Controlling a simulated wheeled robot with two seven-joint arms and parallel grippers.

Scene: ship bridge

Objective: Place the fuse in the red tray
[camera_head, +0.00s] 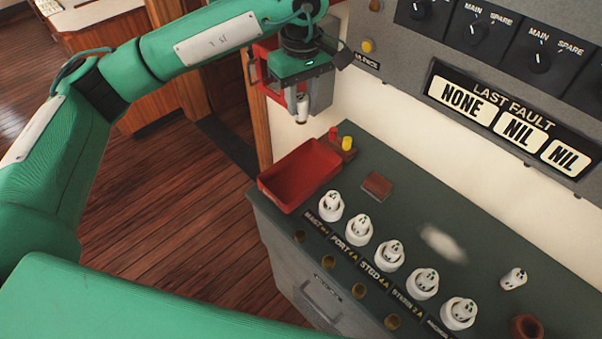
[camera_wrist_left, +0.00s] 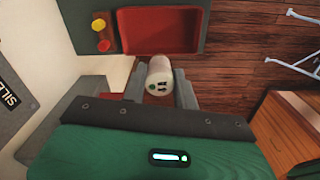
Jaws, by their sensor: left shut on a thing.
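My left gripper (camera_head: 302,108) is raised above and behind the far left end of the grey-green counter. It is shut on a white cylindrical fuse (camera_wrist_left: 160,76), which sits between the two fingers in the left wrist view. The fuse (camera_head: 302,107) is small and partly hidden by the gripper in the head view. The red tray (camera_head: 299,176) lies empty on the counter's left end, below the gripper. It also shows in the left wrist view (camera_wrist_left: 160,44), beyond the fuse. The fuse is apart from the tray. My right gripper is not in view.
Several white fuse holders (camera_head: 392,256) stand in a row on the counter (camera_head: 420,225). A brown block (camera_head: 377,185), red and yellow pieces (camera_head: 347,143), a loose white fuse (camera_head: 513,278) and a brown cup (camera_head: 525,327) are there too. A switch panel (camera_head: 470,60) rises behind.

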